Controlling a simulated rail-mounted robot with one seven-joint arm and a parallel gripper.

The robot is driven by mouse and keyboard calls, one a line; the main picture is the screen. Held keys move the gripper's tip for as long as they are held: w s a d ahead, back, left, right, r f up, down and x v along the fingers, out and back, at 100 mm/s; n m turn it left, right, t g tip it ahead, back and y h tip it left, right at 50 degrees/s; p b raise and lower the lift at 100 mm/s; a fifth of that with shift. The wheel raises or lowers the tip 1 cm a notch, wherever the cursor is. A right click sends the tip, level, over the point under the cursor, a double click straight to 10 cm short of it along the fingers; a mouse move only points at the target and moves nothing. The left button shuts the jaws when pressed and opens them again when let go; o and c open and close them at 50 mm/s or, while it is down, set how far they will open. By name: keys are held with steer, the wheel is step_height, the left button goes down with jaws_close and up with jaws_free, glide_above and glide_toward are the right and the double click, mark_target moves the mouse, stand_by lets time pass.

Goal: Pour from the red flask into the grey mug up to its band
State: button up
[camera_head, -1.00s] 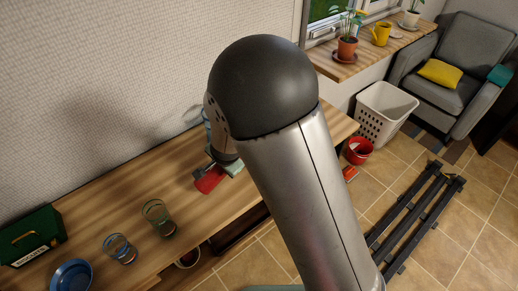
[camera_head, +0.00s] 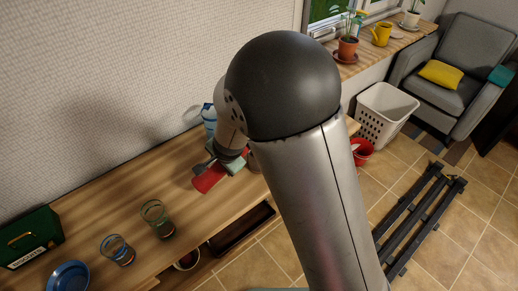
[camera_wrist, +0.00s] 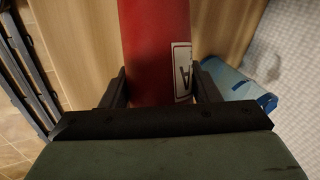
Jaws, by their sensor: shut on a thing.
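The red flask (camera_head: 209,178) is at the far part of the wooden table, under my wrist in the head view, and looks tilted well over. Whether it touches the table is unclear. My gripper (camera_wrist: 160,82) is shut on the flask, with a dark finger on each side of its red body (camera_wrist: 156,45). A white label (camera_wrist: 182,72) with a dark letter shows on its side near the right finger. The flask's mouth is out of the wrist view. I cannot clearly make out the grey mug; my arm hides part of the table.
A blue-and-white container (camera_head: 208,118) stands behind the flask by the wall. Two glasses (camera_head: 156,218) (camera_head: 117,250), a blue plate (camera_head: 70,276) and a green box (camera_head: 31,238) are at the near left. An open compartment (camera_head: 242,230) shows below the table's front edge.

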steer(key=shift+r+g+y+b, duration=0.4)
steer(key=shift+r+y+b, duration=0.4)
steer(key=shift+b, duration=0.45)
stand_by(2.8)
steer(key=shift+w+d+r+b, duration=0.15)
steer(key=shift+w+d+b, duration=0.1)
steer(key=shift+b, duration=0.25)
stand_by(2.0)
